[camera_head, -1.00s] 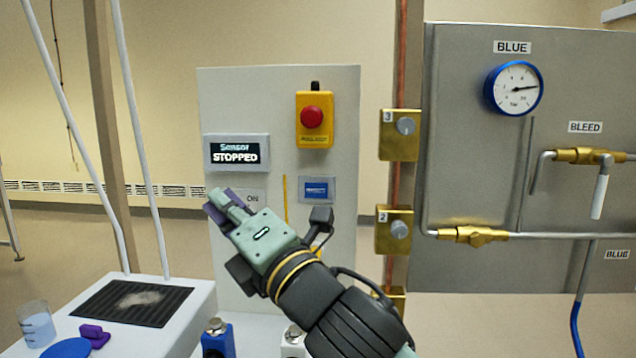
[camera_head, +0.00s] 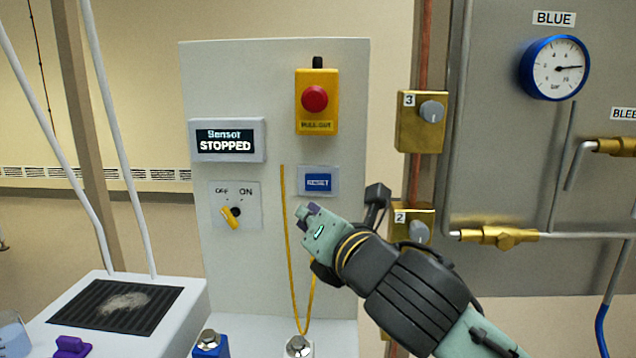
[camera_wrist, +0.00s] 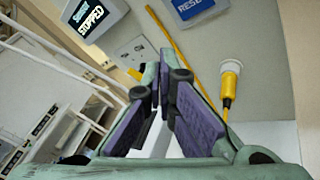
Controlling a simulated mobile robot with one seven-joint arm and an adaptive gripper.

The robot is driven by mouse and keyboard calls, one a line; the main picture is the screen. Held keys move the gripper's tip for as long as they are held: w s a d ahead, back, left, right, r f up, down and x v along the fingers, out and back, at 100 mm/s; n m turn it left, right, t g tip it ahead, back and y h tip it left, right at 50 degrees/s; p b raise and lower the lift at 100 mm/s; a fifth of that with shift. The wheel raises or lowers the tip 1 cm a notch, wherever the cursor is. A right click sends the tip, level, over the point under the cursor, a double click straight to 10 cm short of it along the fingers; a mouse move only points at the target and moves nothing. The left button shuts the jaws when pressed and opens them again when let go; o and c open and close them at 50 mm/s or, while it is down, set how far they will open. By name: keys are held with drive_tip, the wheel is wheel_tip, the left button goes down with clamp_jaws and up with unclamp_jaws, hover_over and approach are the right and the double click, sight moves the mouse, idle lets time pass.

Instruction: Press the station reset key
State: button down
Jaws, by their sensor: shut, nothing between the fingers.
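The reset key is a blue rectangle (camera_head: 318,182) on a pale plate on the grey-white station panel (camera_head: 232,75). In the wrist view the blue key (camera_wrist: 190,7) reads "RESE", cut off by the top edge. My gripper (camera_head: 305,212) is just below and slightly left of the key in the head view, with its fingers shut and empty. In the wrist view my gripper (camera_wrist: 160,75) has its purple-padded fingers pointing toward the panel, below the key. I cannot tell the gap to the panel. The display (camera_head: 227,140) reads "Sensor STOPPED".
A red stop button (camera_head: 314,98) in a yellow box sits above the key. A yellow OFF/ON switch (camera_head: 231,217) is at left. A yellow cord (camera_head: 288,240) hangs beside the gripper. Brass valve blocks (camera_head: 421,120) and a steel cabinet (camera_head: 520,160) stand at right.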

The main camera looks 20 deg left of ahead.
drive_tip(key=shift+w+a, duration=0.4)
drive_tip(key=shift+w, duration=1)
drive_tip(key=shift+w+a, duration=0.45)
drive_tip(key=shift+w, duration=1)
drive_tip(key=shift+w+a, duration=0.4)
drive_tip(key=shift+w, duration=1)
drive_tip(key=shift+w, duration=0.15)
drive_tip(key=shift+w+a, duration=0.1)
drive_tip(key=shift+w, duration=0.15)
drive_tip(key=shift+w+a, duration=0.1)
drive_tip(key=shift+w, duration=0.25)
drive_tip(key=shift+s, duration=0.15)
drive_tip(key=shift+s+d, duration=0.2)
drive_tip(key=shift+s, duration=0.45)
approach(307, 189)
drive_tip(key=a, duration=0.1)
drive_tip(key=s, duration=0.1)
drive_tip(key=a, duration=0.1)
drive_tip(key=shift+s+a+f+b, duration=0.2)
drive_tip(key=shift+s+a+b, duration=0.05)
drive_tip(key=shift+a+b, duration=0.05)
